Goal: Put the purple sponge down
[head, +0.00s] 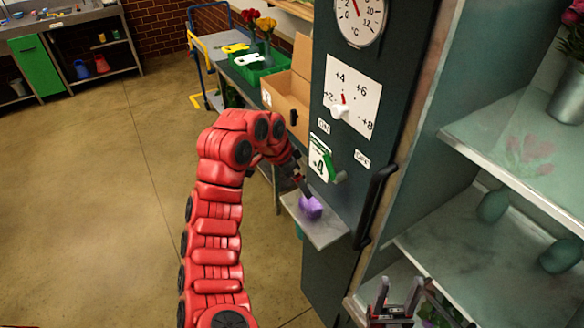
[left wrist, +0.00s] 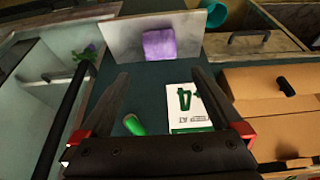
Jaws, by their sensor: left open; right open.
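The purple sponge (head: 310,207) rests on a small pale marble shelf (head: 322,232) on the front of the dark cabinet. In the left wrist view the sponge (left wrist: 159,45) lies on the shelf (left wrist: 118,42), just beyond the fingertips of my left gripper (left wrist: 160,75). That gripper is open, with nothing between its fingers. In the head view my left gripper (head: 302,187) is partly hidden by its red arm and is close above the sponge. My right gripper (head: 397,300) is open and empty at the bottom, in front of the glass-sided shelves.
The cabinet front carries a dial (head: 340,108), a green lever (head: 327,163) and a black door handle (head: 375,205). A cardboard box (head: 287,100) and a green crate (head: 262,68) stand on the bench behind. The floor at left is clear.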

